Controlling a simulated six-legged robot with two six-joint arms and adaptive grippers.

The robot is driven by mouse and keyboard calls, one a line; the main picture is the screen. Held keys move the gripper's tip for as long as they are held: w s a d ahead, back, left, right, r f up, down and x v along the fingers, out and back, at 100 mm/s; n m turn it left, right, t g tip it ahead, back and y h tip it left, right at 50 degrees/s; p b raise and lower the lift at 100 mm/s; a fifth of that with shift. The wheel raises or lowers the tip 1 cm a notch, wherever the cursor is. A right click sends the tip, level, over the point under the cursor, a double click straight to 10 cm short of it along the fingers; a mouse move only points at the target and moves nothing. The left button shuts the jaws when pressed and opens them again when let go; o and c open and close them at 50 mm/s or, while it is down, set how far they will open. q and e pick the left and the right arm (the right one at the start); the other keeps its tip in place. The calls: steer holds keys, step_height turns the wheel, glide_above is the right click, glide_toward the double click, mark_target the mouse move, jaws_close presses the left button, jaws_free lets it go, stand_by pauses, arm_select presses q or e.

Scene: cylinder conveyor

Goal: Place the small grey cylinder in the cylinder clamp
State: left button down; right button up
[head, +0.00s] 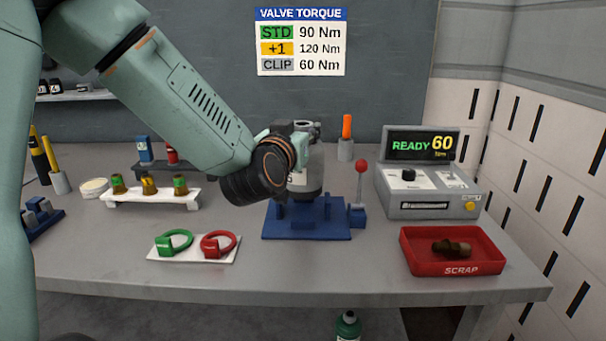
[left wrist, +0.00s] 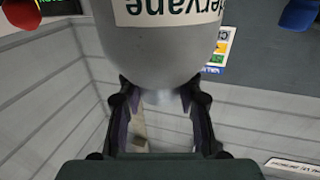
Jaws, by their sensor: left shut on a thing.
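The small grey cylinder (head: 309,178) is upright at the blue cylinder clamp (head: 330,230), its lower end behind or between the blue blocks. I cannot tell whether it rests on the base. My left gripper (head: 303,130) is shut on the cylinder's top end, partly hidden by its own wrist. In the left wrist view the cylinder (left wrist: 165,55) appears upside down, with a white label, and the two fingers (left wrist: 160,98) close around its narrow neck. A red-knobbed lever (head: 361,167) stands at the clamp's right side. My right gripper is not in view.
A torque box (head: 430,205) reading "READY 60" stands right of the clamp. A red scrap tray (head: 420,268) holds a brown fitting. Green and red rings lie on a white plate (head: 165,255) at front left. A white rack (head: 150,198) holds valves. The bench front between plate and tray is clear.

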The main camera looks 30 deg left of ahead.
mark_target(306, 184)
arm_select(q)
steer(key=shift+w+d+f, duration=0.1)
steer(key=shift+w+f, duration=0.15)
steer(key=shift+f, duration=0.3)
steer(key=shift+w+f, duration=0.2)
steer(key=shift+f, duration=0.3)
steer(key=shift+s+f+b, duration=0.25)
steer(key=shift+s+b, duration=0.05)
steer(key=shift+s, duration=0.1)
steer(key=shift+s+a+f, duration=0.2)
steer(key=shift+f, duration=0.15)
steer(key=shift+w+d+f+b, duration=0.15)
steer(key=shift+f+b, duration=0.1)
steer(key=shift+f, duration=0.35)
steer(key=shift+w+f+b, duration=0.1)
steer(key=shift+f+b, duration=0.15)
steer(key=shift+f, duration=0.3)
steer(key=shift+w+f, duration=0.2)
steer(key=shift+w, duration=0.05)
steer(key=shift+s+r, duration=0.15)
steer(key=shift+s, duration=0.2)
steer(key=c, duration=1)
jaws_free()
steer(key=shift+w+f, duration=0.15)
steer(key=shift+f, duration=0.15)
steer(key=shift+o, duration=0.4)
